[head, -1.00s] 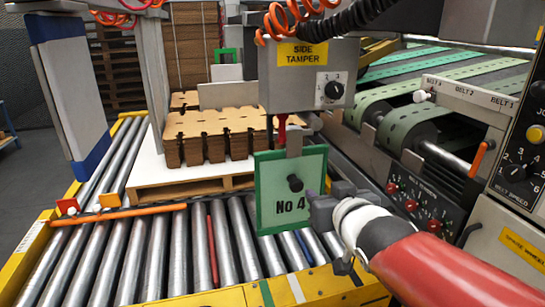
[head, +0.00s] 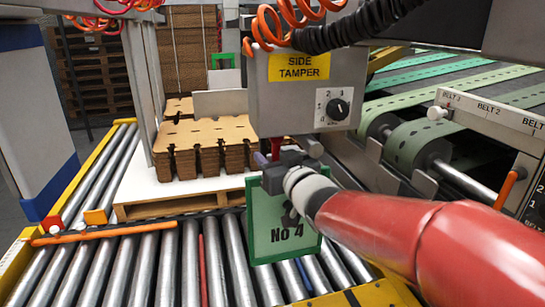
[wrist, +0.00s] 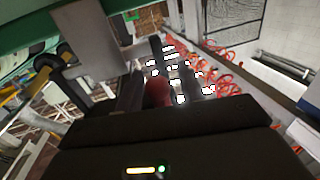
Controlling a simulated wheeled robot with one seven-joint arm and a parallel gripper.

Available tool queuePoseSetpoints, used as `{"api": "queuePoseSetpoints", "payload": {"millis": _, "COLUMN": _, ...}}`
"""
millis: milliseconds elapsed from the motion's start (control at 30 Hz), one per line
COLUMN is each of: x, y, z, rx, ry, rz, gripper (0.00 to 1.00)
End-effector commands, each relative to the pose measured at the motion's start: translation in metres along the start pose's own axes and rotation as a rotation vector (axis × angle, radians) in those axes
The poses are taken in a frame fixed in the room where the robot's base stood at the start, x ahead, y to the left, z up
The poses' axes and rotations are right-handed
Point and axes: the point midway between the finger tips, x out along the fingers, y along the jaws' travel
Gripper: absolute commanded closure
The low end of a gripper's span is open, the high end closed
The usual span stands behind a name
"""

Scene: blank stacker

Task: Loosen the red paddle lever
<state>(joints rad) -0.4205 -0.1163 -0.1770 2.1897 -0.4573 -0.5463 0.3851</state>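The red paddle lever (head: 276,146) hangs under the grey side tamper box (head: 258,105). Only a short red piece of it shows, just above my gripper (head: 268,165). My gripper is close under the box, at the lever's lower part, in front of the upper edge of the green No 4 plate (head: 262,245). In the wrist view a rounded red part (wrist: 157,92) shows just beyond the dark gripper body; it looks like the lever. Whether the fingers touch it or close on it is hidden.
Stacked cardboard (head: 205,135) stands on a pallet behind. Metal rollers (head: 140,265) lie below. Orange coiled hoses (head: 265,25) hang above.

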Motion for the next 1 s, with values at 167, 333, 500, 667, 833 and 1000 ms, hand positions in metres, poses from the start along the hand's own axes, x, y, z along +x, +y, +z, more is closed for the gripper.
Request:
{"api": "queuePoseSetpoints", "payload": {"millis": 167, "x": 0.0009, "y": -0.0001, "z": -0.0002, "rx": 0.000, "ry": 0.001, "rz": 0.000, "gripper": 0.61}}
{"api": "queuePoseSetpoints", "payload": {"millis": 333, "x": 0.0008, "y": 0.0000, "z": -0.0002, "rx": -0.001, "ry": 0.000, "rz": 0.000, "gripper": 0.74}}
{"api": "queuePoseSetpoints", "payload": {"millis": 500, "x": 0.0007, "y": 0.0000, "z": -0.0001, "rx": -0.001, "ry": 0.000, "rz": 0.000, "gripper": 0.97}}
{"api": "queuePoseSetpoints", "payload": {"millis": 667, "x": 0.0006, "y": 0.0000, "z": -0.0001, "rx": -0.001, "ry": 0.000, "rz": 0.000, "gripper": 1.00}}
{"api": "queuePoseSetpoints", "payload": {"millis": 833, "x": 0.0006, "y": -0.0002, "z": 0.0001, "rx": 0.002, "ry": 0.001, "rz": 0.000, "gripper": 1.00}}
{"api": "queuePoseSetpoints", "payload": {"millis": 1000, "x": 0.0006, "y": -0.0025, "z": 0.0013, "rx": 0.034, "ry": 0.008, "rz": -0.001, "gripper": 1.00}}
